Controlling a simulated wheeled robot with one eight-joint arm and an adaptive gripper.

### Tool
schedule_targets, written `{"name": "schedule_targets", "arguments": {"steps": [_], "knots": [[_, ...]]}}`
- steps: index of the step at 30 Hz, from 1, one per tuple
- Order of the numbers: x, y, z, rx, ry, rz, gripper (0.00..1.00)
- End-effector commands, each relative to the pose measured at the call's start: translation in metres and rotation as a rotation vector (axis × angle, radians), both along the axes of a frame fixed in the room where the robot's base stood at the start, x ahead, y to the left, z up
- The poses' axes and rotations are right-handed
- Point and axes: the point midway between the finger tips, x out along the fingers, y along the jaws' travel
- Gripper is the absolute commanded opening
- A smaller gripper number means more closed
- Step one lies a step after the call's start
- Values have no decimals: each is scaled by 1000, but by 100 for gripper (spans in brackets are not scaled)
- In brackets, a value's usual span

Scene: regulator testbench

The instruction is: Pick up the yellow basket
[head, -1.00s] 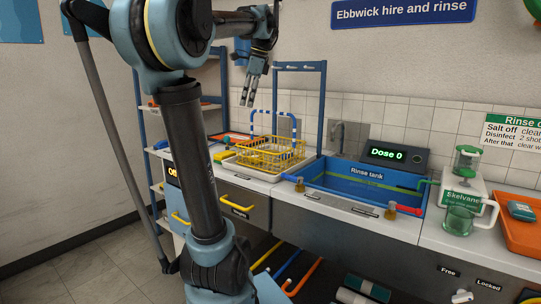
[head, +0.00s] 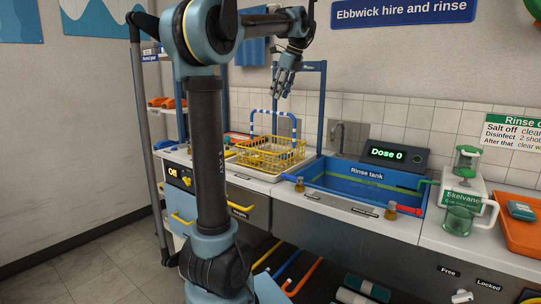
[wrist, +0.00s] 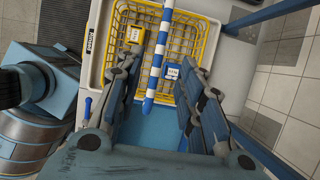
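Nothing is held. I cannot tell how far the fingers are from the handle.
The blue rinse tank (head: 365,184) is right of the basket. The dose display (head: 396,157) and a white-green dispenser (head: 464,190) are farther right. An orange tray (head: 520,233) is at the far right.

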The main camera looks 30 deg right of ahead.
Motion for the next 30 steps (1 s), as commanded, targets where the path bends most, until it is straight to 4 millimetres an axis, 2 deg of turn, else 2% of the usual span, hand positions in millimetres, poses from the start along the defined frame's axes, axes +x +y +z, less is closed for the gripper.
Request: {"name": "schedule_targets", "arguments": {"steps": [3, 7, 16, 25, 30], "knots": [[7, 3, -20, 1, 0, 1, 35], [14, 6, -36, 0, 0, 2, 35], [21, 9, -54, 1, 0, 1, 35], [37, 14, -88, -1, 0, 2, 35], [39, 15, -94, 0, 0, 1, 35]]}}
